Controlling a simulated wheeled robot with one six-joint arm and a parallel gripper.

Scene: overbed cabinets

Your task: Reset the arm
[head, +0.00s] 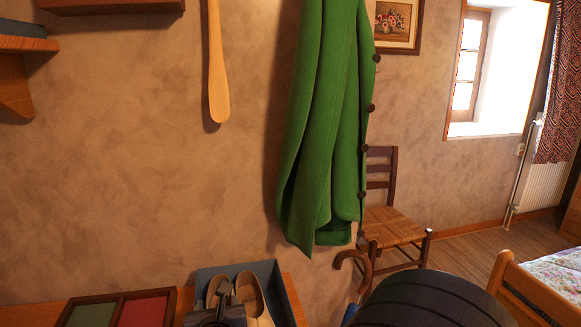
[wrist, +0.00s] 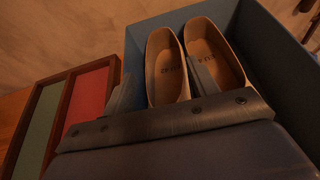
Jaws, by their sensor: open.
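My gripper (head: 222,299) is low in the head view, at the front of an open blue-grey box (head: 268,272) that holds a pair of pale tan shoes (head: 250,293). In the wrist view my gripper (wrist: 163,85) is open, its two dark fingers standing apart with nothing held. The left finger shows left of the left shoe (wrist: 165,66). The right finger overlaps the gap between the shoes. Whether the fingers touch the shoes or box cannot be told. My wrist hides the near part of the box (wrist: 268,50).
A dark wooden tray (head: 118,296) with green and red panels lies left of the box. A green coat (head: 322,130) and a wooden shoehorn (head: 216,70) hang on the wall above. A cane handle (head: 355,262) and a chair (head: 393,229) stand right. Shelves (head: 14,70) are upper left.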

